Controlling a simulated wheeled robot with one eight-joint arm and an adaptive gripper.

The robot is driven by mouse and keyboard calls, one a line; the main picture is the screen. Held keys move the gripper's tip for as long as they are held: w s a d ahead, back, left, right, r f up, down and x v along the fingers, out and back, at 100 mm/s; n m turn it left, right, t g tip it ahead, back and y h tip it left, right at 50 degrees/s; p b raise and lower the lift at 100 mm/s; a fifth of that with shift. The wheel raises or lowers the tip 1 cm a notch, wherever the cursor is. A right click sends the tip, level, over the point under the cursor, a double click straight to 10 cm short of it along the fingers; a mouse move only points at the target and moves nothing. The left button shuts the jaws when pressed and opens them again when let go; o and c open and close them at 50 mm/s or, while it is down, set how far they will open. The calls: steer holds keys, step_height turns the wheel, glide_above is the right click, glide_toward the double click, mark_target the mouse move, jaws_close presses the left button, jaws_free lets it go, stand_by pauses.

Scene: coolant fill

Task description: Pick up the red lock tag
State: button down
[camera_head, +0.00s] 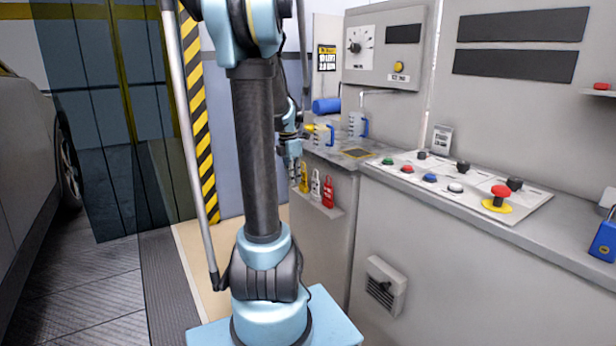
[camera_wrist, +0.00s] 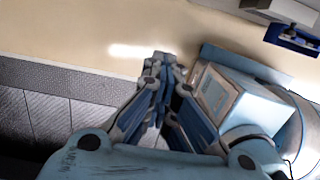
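The red lock tag (camera_head: 328,192) hangs upright on the front of the counter, at the right end of a row of three. A white tag (camera_head: 315,186) and a yellow tag (camera_head: 304,177) hang to its left. My gripper (camera_head: 294,176) is beside the yellow tag in the head view, partly behind my arm and small. In the wrist view my gripper (camera_wrist: 163,64) points down over the floor, its fingertips together with nothing seen between them. The red tag does not show in the wrist view.
A small ledge (camera_head: 322,207) sits below the tags. Jugs (camera_head: 323,134) and a blue cylinder (camera_head: 326,105) stand on the counter above. A button panel (camera_head: 455,184) lies to the right. A striped post (camera_head: 199,120) stands left of my arm. The pale floor (camera_wrist: 80,40) looks clear.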

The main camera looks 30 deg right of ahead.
steer(key=shift+s+a, duration=0.15)
steer(key=shift+a, duration=1.95)
steer(key=shift+c, duration=2.4)
jaws_free()
